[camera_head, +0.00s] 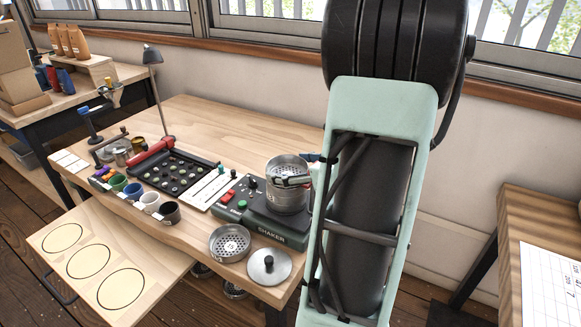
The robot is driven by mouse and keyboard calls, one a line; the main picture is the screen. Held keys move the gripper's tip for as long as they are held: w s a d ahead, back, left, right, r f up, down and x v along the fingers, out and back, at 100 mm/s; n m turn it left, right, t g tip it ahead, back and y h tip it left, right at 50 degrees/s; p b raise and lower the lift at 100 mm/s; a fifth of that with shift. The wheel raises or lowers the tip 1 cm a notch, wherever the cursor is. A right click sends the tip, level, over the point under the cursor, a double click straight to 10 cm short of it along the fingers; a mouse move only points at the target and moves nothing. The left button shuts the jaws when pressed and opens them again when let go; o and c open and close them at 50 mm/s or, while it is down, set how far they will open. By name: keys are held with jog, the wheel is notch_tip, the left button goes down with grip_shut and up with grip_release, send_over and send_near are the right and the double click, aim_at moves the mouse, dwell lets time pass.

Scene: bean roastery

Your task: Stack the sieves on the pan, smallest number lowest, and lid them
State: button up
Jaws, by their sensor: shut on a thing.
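A steel stack (287,205) stands on the shaker (262,228) at the table's right end. Its top piece is a sieve (288,162) with a perforated bottom. My gripper (293,181) is at the front right of this stack, shut on the upper sieve's wall. I cannot tell whether that sieve is fully seated on the piece below. The pan is not clearly distinguishable, and no sieve numbers are readable. Another sieve (230,243) lies on the tabletop left of the shaker's front. The round lid (269,266) with a black knob lies right of it, at the front edge.
A black tray with dark discs (176,172), a white card (211,189) and several coloured cups (134,190) fill the table's middle. A pull-out board (133,251) with three empty circles juts out front left. My arm hides the right side.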

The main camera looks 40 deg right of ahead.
jog(key=shift+f, duration=0.35)
jog(key=o, duration=0.9)
jog(key=shift+s+d+r, duration=0.15)
jog(key=shift+s+r, duration=0.2)
jog(key=shift+s, duration=0.2)
jog(key=p+v, duration=0.3)
jog(key=v, duration=0.6)
jog(key=shift+s, duration=0.4)
